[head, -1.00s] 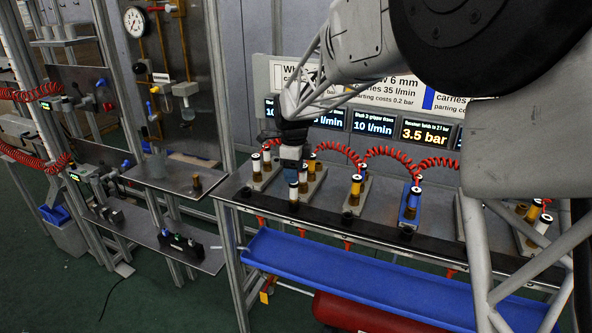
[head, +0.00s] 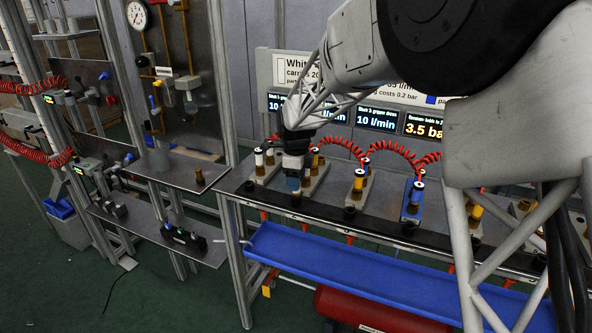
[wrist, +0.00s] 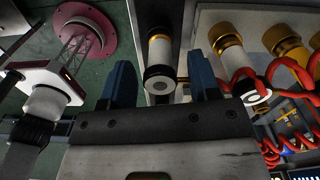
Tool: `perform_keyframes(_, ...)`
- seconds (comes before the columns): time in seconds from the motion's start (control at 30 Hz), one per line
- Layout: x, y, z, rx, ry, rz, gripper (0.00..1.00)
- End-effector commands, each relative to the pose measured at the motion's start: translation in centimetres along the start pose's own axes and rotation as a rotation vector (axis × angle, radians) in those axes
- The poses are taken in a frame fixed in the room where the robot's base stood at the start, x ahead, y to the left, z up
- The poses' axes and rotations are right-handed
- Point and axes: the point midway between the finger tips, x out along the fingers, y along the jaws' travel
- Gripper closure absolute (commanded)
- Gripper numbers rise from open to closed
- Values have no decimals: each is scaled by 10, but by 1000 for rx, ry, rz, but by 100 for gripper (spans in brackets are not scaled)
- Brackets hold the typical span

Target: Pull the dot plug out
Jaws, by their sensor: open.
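My gripper (head: 294,183) points down over the front edge of the bench, near the left end of the row of plugs. In the wrist view its two blue fingers (wrist: 160,68) are apart. A white plug (wrist: 159,60) with a gold band lies in line with the gap between them, with space on both sides. Its dark end face has a pale round dot. Another white plug (wrist: 232,60), with a red coiled hose beside it, is outside the fingers to the right. In the head view my gripper largely hides the plug below it.
A yellow plug (head: 358,183) and a blue block (head: 413,200) stand farther right on the bench. Red coiled hoses (head: 394,156) arch behind them. A blue tray (head: 350,272) runs below the bench's front edge. Lit displays (head: 376,119) stand behind.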

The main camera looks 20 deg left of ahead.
Motion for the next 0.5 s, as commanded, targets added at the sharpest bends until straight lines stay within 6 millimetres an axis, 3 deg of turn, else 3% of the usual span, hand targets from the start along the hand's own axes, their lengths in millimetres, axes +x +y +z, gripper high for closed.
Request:
perform_keyframes(0.2,22,0,0,0,0,0,44)
perform_keyframes(0.5,32,0,0,0,0,0,44)
